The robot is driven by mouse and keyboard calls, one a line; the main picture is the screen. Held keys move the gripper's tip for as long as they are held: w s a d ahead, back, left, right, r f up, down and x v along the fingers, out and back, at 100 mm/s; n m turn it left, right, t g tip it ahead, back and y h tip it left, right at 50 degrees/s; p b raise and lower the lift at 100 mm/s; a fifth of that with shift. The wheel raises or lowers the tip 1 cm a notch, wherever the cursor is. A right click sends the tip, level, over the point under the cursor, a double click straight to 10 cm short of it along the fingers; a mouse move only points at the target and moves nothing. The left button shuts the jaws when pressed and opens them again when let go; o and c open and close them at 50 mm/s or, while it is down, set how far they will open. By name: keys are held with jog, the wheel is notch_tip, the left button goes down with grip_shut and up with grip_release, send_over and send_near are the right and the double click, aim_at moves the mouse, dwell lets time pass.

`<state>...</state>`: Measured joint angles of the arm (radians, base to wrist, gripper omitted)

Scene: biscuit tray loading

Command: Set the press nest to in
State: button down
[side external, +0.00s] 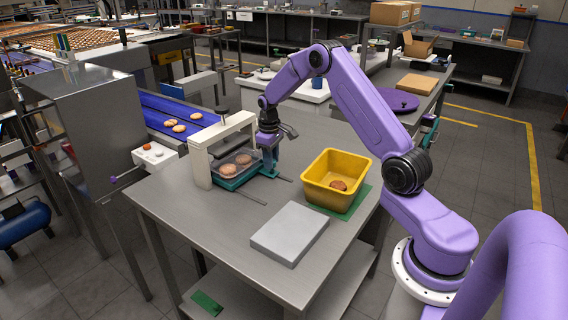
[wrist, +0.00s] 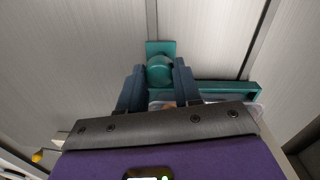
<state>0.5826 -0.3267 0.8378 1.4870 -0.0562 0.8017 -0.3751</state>
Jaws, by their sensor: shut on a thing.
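The press nest (side external: 228,184) is a teal slide at the foot of the pale press frame (side external: 200,165). A clear tray (side external: 219,171) with biscuits lies on it, partly beneath the arch. In the wrist view the nest's teal edge (wrist: 215,86) runs to the right, and its round teal knob (wrist: 159,70) sits between my fingers. My gripper (wrist: 157,84) is shut on this knob. In the side view my gripper (side external: 268,170) points down at the nest's right side; the arm hides the knob there.
Dark rail slots (side external: 251,198) run along the steel table (side external: 180,213) by the nest. A yellow bin (side external: 326,192) with a biscuit stands on a green mat (side external: 345,214) to the right. A grey slab (side external: 290,233) lies in front. A blue conveyor (side external: 160,108) carries biscuits behind the press.

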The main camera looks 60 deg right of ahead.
aim_at(261, 156)
jog(key=shift+w, duration=2.2)
jog(key=shift+r, duration=0.1)
jog(key=c, duration=0.8)
grip_release()
jog(key=r, duration=1.7)
jog(key=shift+s+a+r, duration=0.1)
jog(key=shift+a+r, duration=0.05)
jog(key=shift+a, duration=0.25)
jog(key=shift+a, duration=0.1)
